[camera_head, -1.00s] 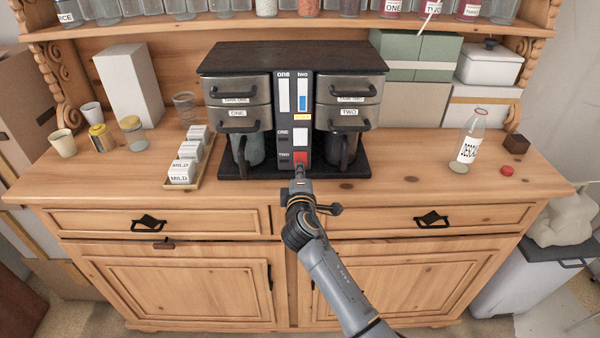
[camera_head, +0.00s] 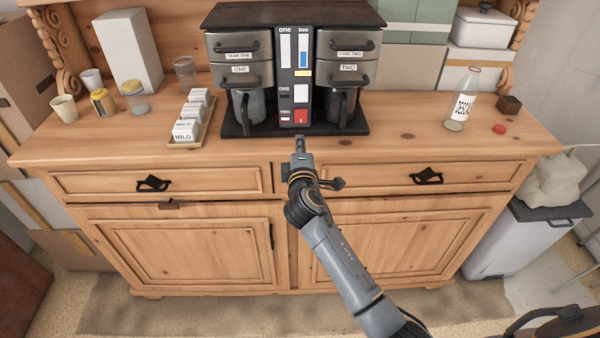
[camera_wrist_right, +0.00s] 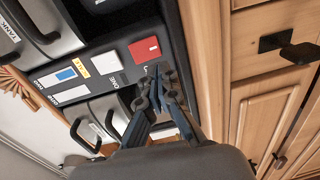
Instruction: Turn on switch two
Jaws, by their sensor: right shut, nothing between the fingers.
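The dark two-sided coffee machine (camera_head: 293,13) stands on the dresser top. On its centre panel, switch two (camera_head: 301,116) is a red rocker beside the "TWO" label. It also shows red in the right wrist view (camera_wrist_right: 145,50). Above it, beside the "ONE" label, switch one (camera_head: 301,90) is not red. My right gripper (camera_head: 299,142) is shut and empty, in front of and below switch two in the picture, with a visible gap. Its closed fingertips show near the red switch in the wrist view (camera_wrist_right: 158,74). My left gripper is out of view.
A tray of MILD packets (camera_head: 206,130) sits left of the machine. Cups and small jars stand further left. A labelled bottle (camera_head: 463,104), a red cap (camera_head: 499,129) and a small dark block (camera_head: 509,104) are at the right. The dresser top between machine and bottle is clear.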

